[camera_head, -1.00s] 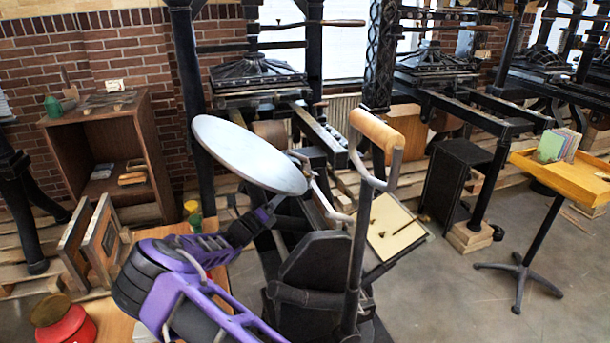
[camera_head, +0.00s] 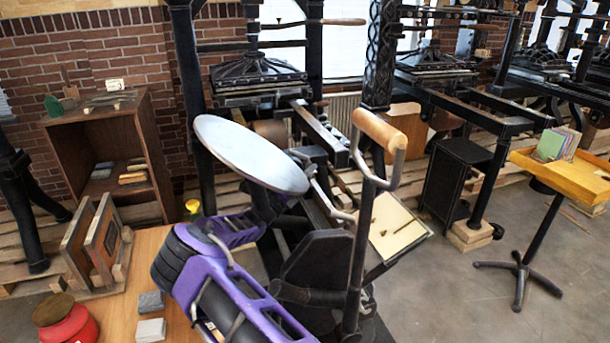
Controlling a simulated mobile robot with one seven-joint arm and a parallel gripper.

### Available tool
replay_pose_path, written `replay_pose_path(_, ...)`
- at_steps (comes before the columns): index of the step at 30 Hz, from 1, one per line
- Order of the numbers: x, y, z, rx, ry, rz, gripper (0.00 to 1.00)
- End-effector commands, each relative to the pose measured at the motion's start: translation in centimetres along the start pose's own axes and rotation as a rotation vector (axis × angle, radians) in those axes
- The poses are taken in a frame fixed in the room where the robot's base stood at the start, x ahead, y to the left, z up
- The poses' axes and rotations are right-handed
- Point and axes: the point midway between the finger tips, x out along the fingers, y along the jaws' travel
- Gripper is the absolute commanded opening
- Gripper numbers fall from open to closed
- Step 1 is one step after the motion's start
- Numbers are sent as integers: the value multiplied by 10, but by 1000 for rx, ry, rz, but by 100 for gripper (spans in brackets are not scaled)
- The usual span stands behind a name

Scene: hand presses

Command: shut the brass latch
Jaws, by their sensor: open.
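I cannot make out the brass latch in the head view; it is hidden or too small to tell. A black hand press with a round grey disc (camera_head: 250,153) and a wooden-gripped lever (camera_head: 378,132) stands in the middle. Its slanted board (camera_head: 395,228) carries a pale sheet with small dark pieces on it. My purple and black arm comes up from the bottom, left of the press, and its far part passes behind or beside the press below the disc. My gripper's fingers are not visible, so I cannot tell where they are relative to the latch.
A wooden table (camera_head: 150,255) at lower left bears a red tin (camera_head: 65,322), grey blocks (camera_head: 150,302) and upright wooden frames (camera_head: 100,240). A wooden shelf (camera_head: 145,135) stands behind. A yellow tray stand (camera_head: 570,180) is at right, with clear floor before it.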

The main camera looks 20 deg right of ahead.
Motion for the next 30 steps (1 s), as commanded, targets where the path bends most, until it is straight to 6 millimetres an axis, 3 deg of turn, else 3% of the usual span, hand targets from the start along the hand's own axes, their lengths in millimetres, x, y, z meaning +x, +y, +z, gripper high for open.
replay_pose_path(2,0,0,0,0,0,0,58)
replay_pose_path(12,0,0,0,0,0,-1,0)
replay_pose_path(30,0,-1,0,0,1,-2,0)
